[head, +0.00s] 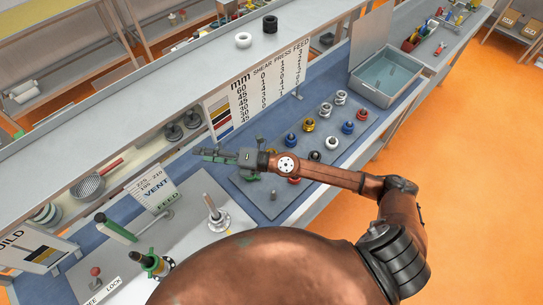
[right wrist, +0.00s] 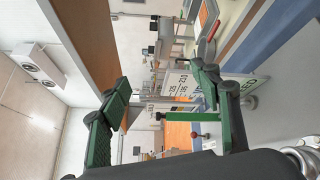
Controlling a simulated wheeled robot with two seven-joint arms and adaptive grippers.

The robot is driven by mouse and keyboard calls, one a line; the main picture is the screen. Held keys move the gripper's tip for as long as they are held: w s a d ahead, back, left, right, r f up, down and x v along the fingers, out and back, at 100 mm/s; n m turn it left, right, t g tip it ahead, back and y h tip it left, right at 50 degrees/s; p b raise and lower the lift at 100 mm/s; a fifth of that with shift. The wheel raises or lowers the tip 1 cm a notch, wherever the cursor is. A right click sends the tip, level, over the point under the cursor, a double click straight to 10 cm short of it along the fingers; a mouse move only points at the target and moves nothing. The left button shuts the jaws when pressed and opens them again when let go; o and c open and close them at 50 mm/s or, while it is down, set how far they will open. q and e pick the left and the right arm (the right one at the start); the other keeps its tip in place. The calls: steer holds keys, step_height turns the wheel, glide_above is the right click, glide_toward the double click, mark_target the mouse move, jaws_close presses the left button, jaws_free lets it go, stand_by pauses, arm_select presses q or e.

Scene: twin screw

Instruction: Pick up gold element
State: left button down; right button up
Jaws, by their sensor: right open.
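The gold element (head: 309,125) is a small gold, knob-like piece standing on the grey board (head: 262,196) on the blue bench, among similar pieces of other colours. My right gripper (head: 208,154) reaches across the bench from the right, pointing left, to the left of the gold element and apart from it. In the right wrist view its green-padded fingers (right wrist: 160,80) are spread with nothing between them. The gold element is not visible in the right wrist view. My left gripper is in neither view.
Red, blue, silver, white and black pieces surround the gold one, including a blue piece (head: 291,139). A grey bin (head: 360,93) stands at the far right end. A sign with numbers (head: 265,88) stands behind. A metal spindle (head: 216,214) stands at the left.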

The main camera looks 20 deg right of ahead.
mark_target(274, 150)
steer(key=d+f+n+g+h, duration=0.1)
steer(key=d+f+n+h, duration=0.1)
steer(key=d+f, duration=0.2)
steer(key=w+d+f+n+g+h, duration=0.1)
steer(key=d+f+n+g+h, duration=0.1)
steer(key=d+f, duration=0.3)
steer(key=w+d+f+n+g+h, duration=0.1)
steer(key=d+f+n+g+h, duration=0.1)
steer(key=f, duration=0.5)
steer(key=shift+d+f+n+h, duration=0.15)
steer(key=shift+d+n+h, duration=0.35)
steer(key=shift+d+h, duration=0.7)
steer(key=d+h, duration=0.1)
steer(key=d, duration=0.3)
steer(key=w+d+f+h, duration=0.1)
steer(key=d, duration=0.3)
steer(key=w+d+f+h, duration=0.1)
steer(key=d+h, duration=0.1)
steer(key=d, duration=0.3)
steer(key=shift+f+g, duration=0.2)
steer(key=shift+g, duration=0.1)
steer(key=shift+p+x, duration=0.3)
steer(key=shift+x, duration=0.6)
steer(key=p+x, duration=0.1)
steer(key=x, duration=0.4)
steer(key=shift+s+d+f+p, duration=0.1)
steer(key=shift+p, duration=0.3)
steer(key=shift+f, duration=0.3)
steer(key=shift+c, duration=0.4)
